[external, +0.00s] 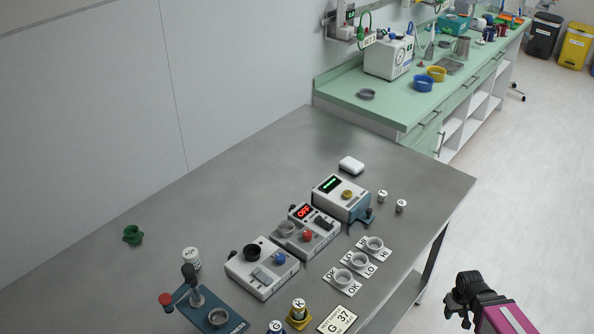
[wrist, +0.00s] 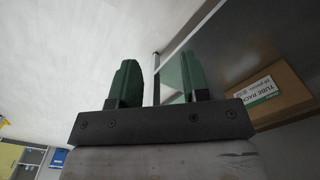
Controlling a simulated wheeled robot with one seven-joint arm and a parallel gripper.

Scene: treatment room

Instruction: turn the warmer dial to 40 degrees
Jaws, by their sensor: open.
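Three small boxed devices stand in a row on the grey metal table (external: 160,215) in the external view. The back one (external: 333,205) has a lit green display and a yellow knob (external: 347,195). The middle one (external: 322,243) has a red display reading OFF, a red knob (external: 307,236) and a grey round part. The front one (external: 248,277) has a blue knob (external: 279,258) and a black round part. I cannot tell which is the warmer, nor read a degree scale. My gripper (external: 458,303) is right of the table's edge, away from the devices. In the wrist view its green fingers (wrist: 158,75) are apart and empty.
Labelled cards with grey rings (external: 358,259) lie right of the devices. A blue stand with a red knob (external: 205,305) is at front left, a green cup (external: 133,235) farther left. A cardboard box (wrist: 270,95) shows in the wrist view. Open floor lies right of the table.

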